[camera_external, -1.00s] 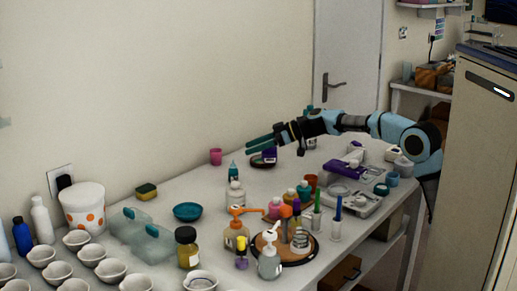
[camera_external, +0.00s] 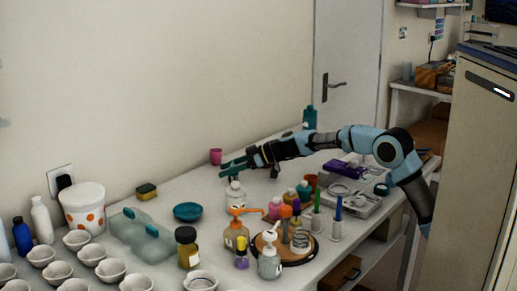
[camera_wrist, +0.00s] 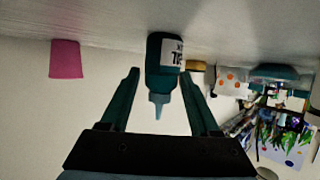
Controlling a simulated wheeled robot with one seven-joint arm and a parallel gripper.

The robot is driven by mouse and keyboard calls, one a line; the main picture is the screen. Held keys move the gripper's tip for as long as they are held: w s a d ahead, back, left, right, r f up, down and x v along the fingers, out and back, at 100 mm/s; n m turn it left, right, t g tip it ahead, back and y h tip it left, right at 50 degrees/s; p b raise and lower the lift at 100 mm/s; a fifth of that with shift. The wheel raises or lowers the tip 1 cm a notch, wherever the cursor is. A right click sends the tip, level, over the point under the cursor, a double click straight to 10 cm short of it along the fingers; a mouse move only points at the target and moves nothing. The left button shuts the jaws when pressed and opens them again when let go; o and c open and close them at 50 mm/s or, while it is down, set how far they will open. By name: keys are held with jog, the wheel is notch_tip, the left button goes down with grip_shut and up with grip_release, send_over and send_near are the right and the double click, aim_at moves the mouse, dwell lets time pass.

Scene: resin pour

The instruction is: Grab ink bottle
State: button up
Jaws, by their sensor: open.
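The ink bottle (camera_wrist: 165,55) is dark teal with a white label and a pale blue pointed nozzle. The wrist view is upside down, so the nozzle points down in the picture while the bottle stands upright on the table. My gripper (camera_wrist: 160,78) is open, with one finger on each side of the bottle's nozzle end. The bottle's body is at or just beyond the fingertips; I cannot tell whether they touch it. In the external view, my gripper (camera_external: 226,170) is low over the table and hides most or all of the bottle.
A clear bottle (camera_external: 235,198) stands just in front of my gripper. A pink cup (camera_external: 215,156) stands behind it, near the wall. A teal bowl (camera_external: 188,212) is to the left. Pump bottles and a round wooden board (camera_external: 305,253) crowd the front right.

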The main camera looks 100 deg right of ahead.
jog(key=shift+w+f, duration=0.2)
jog(key=shift+w, duration=0.35)
grip_shut()
